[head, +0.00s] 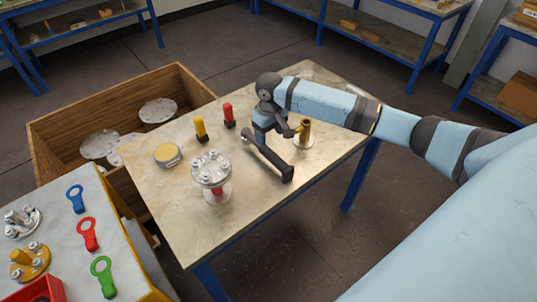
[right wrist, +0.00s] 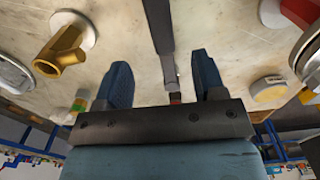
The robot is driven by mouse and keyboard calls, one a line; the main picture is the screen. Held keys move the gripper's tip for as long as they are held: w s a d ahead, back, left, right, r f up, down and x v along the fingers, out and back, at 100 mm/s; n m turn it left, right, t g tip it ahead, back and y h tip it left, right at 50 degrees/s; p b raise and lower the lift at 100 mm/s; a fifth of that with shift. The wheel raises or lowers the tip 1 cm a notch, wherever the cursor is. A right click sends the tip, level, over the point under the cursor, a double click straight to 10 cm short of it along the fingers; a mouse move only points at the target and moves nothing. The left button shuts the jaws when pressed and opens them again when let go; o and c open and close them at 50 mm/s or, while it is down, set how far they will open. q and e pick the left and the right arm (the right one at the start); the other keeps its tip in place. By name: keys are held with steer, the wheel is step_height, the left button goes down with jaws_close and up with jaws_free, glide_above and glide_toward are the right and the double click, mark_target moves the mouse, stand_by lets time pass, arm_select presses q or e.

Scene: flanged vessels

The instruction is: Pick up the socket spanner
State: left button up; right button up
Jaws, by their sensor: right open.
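The socket spanner is the long dark bar (head: 274,163) on the beige table, lying at a slant with a thicker block at its near end. My right gripper (head: 262,134) is over its far part, pointing down. In the right wrist view the dark bar (right wrist: 161,40) runs between the two blue fingers of my right gripper (right wrist: 163,78). The fingers are open, with a gap visible on both sides of the bar. Whether they reach down to its level I cannot tell. My left gripper is not in view.
A brass fitting (head: 304,134) stands just right of the gripper. A flanged glass vessel (head: 211,180), a yellow-topped round tin (head: 167,154), and yellow (head: 200,129) and red (head: 228,115) black-based pieces stand to the left. A wooden crate (head: 60,122) adjoins the table.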

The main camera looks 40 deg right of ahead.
mark_target(268, 151)
steer(key=f, duration=1.1)
steer(key=shift+w, duration=0.25)
steer(key=shift+c, duration=0.2)
steer(key=c, duration=1.1)
